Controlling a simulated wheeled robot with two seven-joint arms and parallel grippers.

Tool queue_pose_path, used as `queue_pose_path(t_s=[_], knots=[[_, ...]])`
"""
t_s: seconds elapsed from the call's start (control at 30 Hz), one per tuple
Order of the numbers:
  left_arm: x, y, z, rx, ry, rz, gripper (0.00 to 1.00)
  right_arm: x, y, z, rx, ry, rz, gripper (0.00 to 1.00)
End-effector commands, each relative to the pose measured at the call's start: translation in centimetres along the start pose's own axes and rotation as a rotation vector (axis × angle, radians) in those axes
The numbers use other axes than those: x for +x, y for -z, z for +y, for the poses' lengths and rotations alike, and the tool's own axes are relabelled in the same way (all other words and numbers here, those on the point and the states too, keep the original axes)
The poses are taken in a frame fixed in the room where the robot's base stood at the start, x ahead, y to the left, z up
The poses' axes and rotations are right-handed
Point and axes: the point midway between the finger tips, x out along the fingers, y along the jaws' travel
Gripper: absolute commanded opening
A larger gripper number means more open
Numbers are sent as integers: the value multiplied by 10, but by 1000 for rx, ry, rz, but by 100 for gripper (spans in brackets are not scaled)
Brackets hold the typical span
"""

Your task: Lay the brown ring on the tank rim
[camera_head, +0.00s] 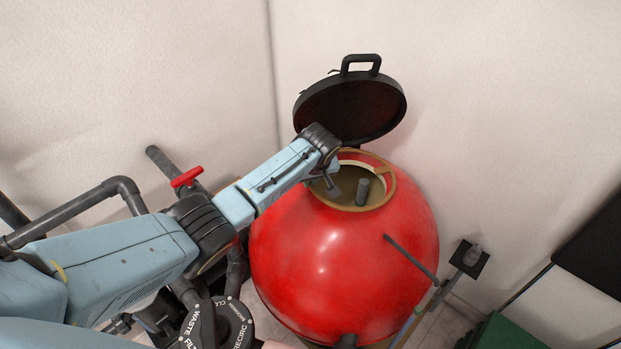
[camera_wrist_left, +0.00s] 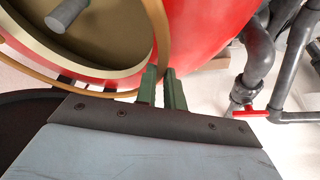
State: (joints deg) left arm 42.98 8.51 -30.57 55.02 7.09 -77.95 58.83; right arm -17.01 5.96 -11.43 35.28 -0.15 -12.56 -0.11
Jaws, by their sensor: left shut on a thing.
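The red tank (camera_head: 330,260) stands in the corner with its round top opening uncovered. The brown ring (camera_head: 392,182) is around the opening, at or just above the tank rim. My left gripper (camera_head: 330,184) is at the left side of the opening, shut on the ring's edge. In the left wrist view, the green fingers (camera_wrist_left: 163,76) pinch the ring (camera_wrist_left: 164,38), and the pale tank rim (camera_wrist_left: 122,72) shows inside it. A strip of red shows between ring and rim at the lower left. I cannot tell whether they touch. My right gripper is not in view.
The black lid (camera_head: 350,105) stands open behind the opening. A grey pipe end (camera_head: 363,190) stands up inside the tank. Grey pipes with a red valve handle (camera_head: 187,177) are at left, and a black dial valve (camera_head: 222,325) is in front. A green box (camera_head: 505,333) is at lower right.

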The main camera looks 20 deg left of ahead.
Motion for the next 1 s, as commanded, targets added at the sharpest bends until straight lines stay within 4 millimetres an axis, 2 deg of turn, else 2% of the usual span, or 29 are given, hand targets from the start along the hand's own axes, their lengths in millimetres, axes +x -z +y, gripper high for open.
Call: queue_pose_path(t_s=[1.0], knots=[[1,0,0,0,0,0,0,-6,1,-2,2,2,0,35]])
